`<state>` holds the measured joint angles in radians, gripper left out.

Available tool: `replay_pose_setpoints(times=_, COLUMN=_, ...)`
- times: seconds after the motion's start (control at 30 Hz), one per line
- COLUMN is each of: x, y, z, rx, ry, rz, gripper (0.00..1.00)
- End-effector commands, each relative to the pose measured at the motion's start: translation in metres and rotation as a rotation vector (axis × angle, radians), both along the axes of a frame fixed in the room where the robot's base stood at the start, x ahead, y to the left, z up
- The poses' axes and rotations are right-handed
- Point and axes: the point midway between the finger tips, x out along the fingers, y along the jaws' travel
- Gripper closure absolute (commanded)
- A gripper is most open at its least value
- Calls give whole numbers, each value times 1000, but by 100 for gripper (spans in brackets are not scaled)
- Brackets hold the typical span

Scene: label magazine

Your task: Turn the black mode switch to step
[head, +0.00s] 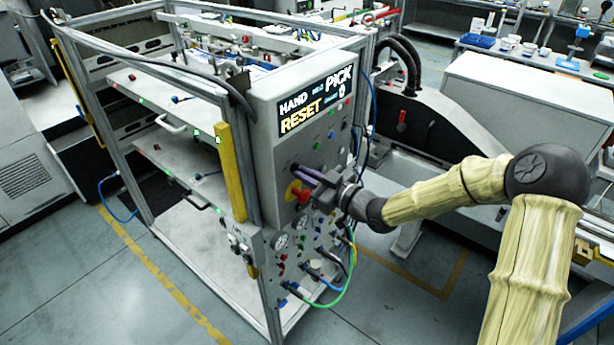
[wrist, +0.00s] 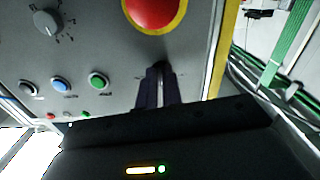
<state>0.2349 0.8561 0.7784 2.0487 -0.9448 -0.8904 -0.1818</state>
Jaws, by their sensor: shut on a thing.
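My gripper (head: 308,173) reaches the front panel of the grey control cabinet (head: 267,130) from the right in the head view. In the wrist view its two dark fingers (wrist: 158,85) are shut on the black mode switch (wrist: 159,66), close against the panel. Only a small dark part of the switch shows between the fingertips. Its pointer and most of its label are hidden, so I cannot tell its position. The display (head: 316,100) at the top of the cabinet reads HAND, PICK, RESET and 0, with a smaller word too blurred to read.
A red emergency stop button (wrist: 153,8) on a yellow plate sits close to my fingers; it also shows in the head view (head: 299,194). A grey dial (wrist: 46,22), a blue button (wrist: 61,84) and a green button (wrist: 98,81) are nearby. Hoses hang at the cabinet's lower right.

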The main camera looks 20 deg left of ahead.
Motion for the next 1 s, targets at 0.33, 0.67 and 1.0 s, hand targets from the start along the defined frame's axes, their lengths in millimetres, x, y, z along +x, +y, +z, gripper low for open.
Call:
replay_pose_setpoints(times=0.33, x=0, y=1, z=6, rx=129, ry=282, rz=-1, gripper=100)
replay_pose_setpoints(times=0.67, x=0, y=1, z=7, rx=202, ry=450, rz=-2, gripper=100)
replay_pose_setpoints(times=1.0, x=1, y=1, z=8, rx=219, ry=485, rz=-3, gripper=100)
